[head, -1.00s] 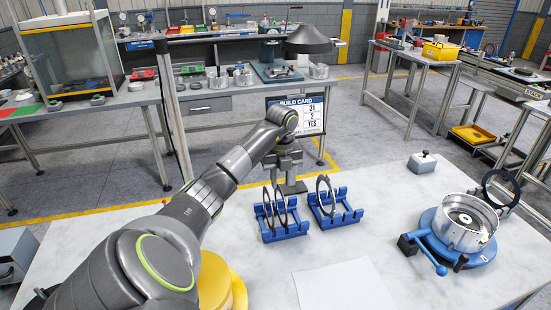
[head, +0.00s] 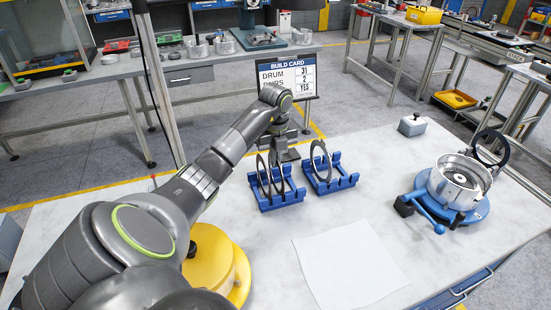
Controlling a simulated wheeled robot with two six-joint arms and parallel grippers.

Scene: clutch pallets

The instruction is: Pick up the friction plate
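Two blue racks stand on the white table: the left rack (head: 278,202) holds thin upright rings (head: 262,178), and the right rack (head: 345,182) holds one upright grey ring (head: 329,168). I cannot tell for certain which ring is the friction plate. My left gripper (head: 284,152) points down just behind the left rack, apart from the rings as far as I can see. Its fingers are small and dark, so their opening is unclear. My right gripper is not in view.
A metal drum (head: 447,187) sits on a round blue fixture (head: 476,212) at the right, with a dark ring (head: 490,148) upright behind it. A white sheet (head: 345,265) lies in front. A build card (head: 287,78) stands behind my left gripper. A grey box (head: 412,125) is at the back.

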